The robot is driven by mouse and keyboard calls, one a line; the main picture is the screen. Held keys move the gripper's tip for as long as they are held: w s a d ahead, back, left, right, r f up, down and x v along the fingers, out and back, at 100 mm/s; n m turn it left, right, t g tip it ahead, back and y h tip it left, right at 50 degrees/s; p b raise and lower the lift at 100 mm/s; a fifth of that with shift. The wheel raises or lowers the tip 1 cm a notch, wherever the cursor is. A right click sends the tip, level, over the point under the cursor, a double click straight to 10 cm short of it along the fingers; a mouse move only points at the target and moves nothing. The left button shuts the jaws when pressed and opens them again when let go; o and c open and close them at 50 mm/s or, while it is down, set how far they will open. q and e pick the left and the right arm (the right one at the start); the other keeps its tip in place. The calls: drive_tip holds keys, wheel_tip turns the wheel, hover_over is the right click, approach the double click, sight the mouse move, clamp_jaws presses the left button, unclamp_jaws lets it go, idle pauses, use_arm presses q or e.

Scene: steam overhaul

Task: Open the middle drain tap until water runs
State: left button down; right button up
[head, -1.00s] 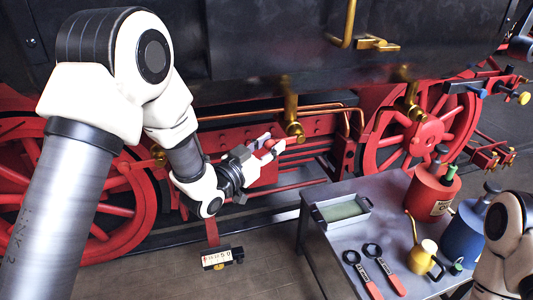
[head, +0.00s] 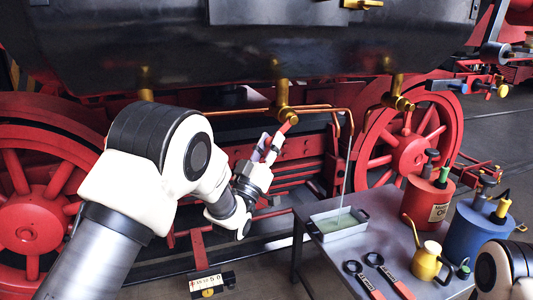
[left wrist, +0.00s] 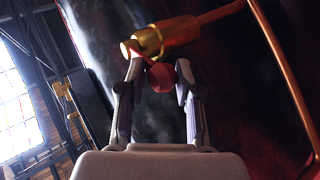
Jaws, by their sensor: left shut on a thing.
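The brass middle drain tap (head: 284,113) hangs under the black cylinder. Its red handle (head: 285,128) slants down and left from the tap body. My left gripper (head: 268,147) is shut on this handle from below. In the left wrist view the red handle end (left wrist: 161,77) sits between the fingertips (left wrist: 159,78), with the brass tap (left wrist: 160,40) just beyond. A copper pipe (head: 325,109) runs right from the tap and bends down. A thin pale stream of water (head: 345,170) falls from the pipe end into the grey tray (head: 318,224). My right gripper is out of view.
The tray stands on a grey table (head: 400,240) with two red-handled wrenches (head: 372,277), a yellow oil can (head: 427,261), a red container (head: 425,200) and a blue container (head: 468,235). Another brass tap (head: 398,100) is to the right. Red wheels (head: 410,150) flank the middle tap.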

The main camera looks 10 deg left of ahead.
use_arm(q)
drive_tip(key=shift+w+r+n+t, duration=0.15)
drive_tip(key=shift+r+n+t, duration=0.15)
drive_tip(key=shift+r, duration=0.1)
drive_tip(key=c, duration=1)
unclamp_jaws()
drive_tip(key=shift+o, duration=0.8)
drive_tip(key=shift+w+f, duration=0.2)
drive_tip(key=shift+w, duration=0.05)
drive_tip(key=shift+w+d+f, duration=0.1)
drive_tip(key=shift+w+f, duration=0.05)
drive_tip(key=shift+f, duration=0.1)
drive_tip(key=v, duration=1.2)
drive_tip(key=shift+r, duration=0.15)
